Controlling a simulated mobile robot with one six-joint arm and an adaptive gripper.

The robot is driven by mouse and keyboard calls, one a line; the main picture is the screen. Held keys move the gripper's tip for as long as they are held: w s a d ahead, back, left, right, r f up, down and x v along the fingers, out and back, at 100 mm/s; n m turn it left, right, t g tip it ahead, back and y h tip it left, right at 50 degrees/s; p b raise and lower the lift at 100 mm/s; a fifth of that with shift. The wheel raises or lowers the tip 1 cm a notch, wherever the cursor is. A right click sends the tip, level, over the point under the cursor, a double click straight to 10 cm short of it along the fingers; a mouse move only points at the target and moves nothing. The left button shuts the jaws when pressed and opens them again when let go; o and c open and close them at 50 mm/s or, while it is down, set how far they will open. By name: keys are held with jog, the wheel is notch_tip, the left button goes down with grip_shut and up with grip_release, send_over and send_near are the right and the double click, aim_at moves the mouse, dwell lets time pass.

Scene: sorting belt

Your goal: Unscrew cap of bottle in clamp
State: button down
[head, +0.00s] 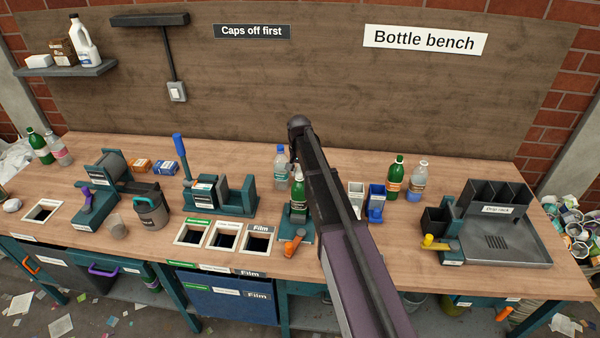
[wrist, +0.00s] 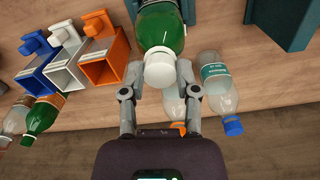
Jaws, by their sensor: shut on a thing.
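A green bottle (head: 299,192) stands upright in the teal clamp (head: 299,215), which has an orange handle (head: 291,246). In the wrist view the green bottle (wrist: 162,25) shows with its white cap (wrist: 159,71) towards me. My gripper (wrist: 160,76) has one finger on each side of the cap and is shut on it. The cap still sits at the bottle's neck; whether its thread is loose cannot be told. In the head view my arm hides much of the gripper and the cap.
A clear bottle with a blue cap (head: 280,168) stands just left of the clamp. Small white (head: 356,194) and blue (head: 376,203) bins, a green bottle (head: 395,178) and a clear bottle (head: 418,182) stand to the right. Labelled openings (head: 224,236) lie front left; a drip rack (head: 500,225) is far right.

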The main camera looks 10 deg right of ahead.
jog(key=shift+n, duration=2.4)
jog(key=shift+n, duration=2.6)
jog(key=n, duration=0.5)
jog(key=n, duration=0.4)
jog(key=shift+n, duration=0.4)
